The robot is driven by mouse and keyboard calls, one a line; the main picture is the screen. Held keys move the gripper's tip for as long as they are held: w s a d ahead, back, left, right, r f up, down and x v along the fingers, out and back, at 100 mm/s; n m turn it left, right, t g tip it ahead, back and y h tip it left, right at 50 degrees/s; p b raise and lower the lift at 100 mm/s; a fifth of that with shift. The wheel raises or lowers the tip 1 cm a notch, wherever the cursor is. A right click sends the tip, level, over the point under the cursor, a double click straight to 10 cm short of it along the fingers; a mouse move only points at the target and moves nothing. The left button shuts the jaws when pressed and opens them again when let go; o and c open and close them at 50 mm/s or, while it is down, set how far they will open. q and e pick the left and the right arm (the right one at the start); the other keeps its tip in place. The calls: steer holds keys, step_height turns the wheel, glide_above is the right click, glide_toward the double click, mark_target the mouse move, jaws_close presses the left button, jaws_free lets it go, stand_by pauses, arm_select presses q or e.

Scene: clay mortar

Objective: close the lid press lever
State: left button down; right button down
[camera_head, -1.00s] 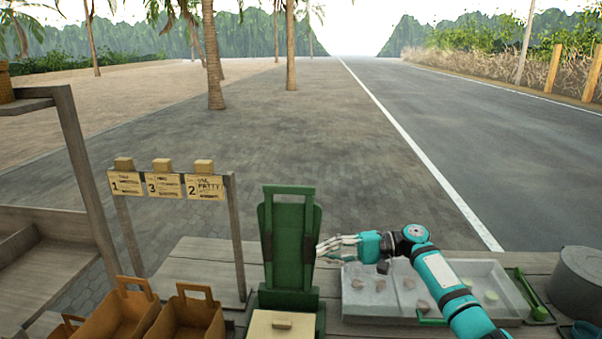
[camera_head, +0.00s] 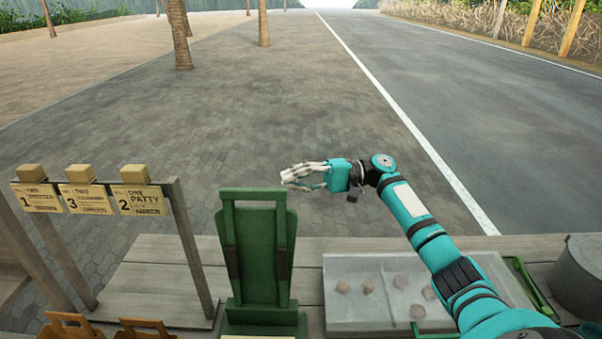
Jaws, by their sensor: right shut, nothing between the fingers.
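The green lid press lever (camera_head: 257,260) stands upright, raised, with a bar handle (camera_head: 252,194) across its top. It rises from a green press base (camera_head: 262,322) at the front edge of the picture. My right gripper (camera_head: 284,179) is at the upper right of the lever, close to the handle's right end in the picture. I cannot tell if it touches. Its fingers point left, shut with nothing between them. My left gripper is not in view.
A light tray (camera_head: 385,262) with several small patties lies right of the press, under my right arm. A grey pot (camera_head: 580,275) stands at the far right. An order rack (camera_head: 190,240) with three tickets is on the left. Brown baskets (camera_head: 70,326) sit at the bottom left.

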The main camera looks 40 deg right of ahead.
steer(key=a+p, duration=0.3)
steer(key=a, duration=0.4)
steer(key=shift+s+a+r+p, duration=0.2)
steer(key=shift+s+r+p, duration=0.15)
steer(key=shift+p, duration=0.05)
steer(key=shift+a, duration=0.1)
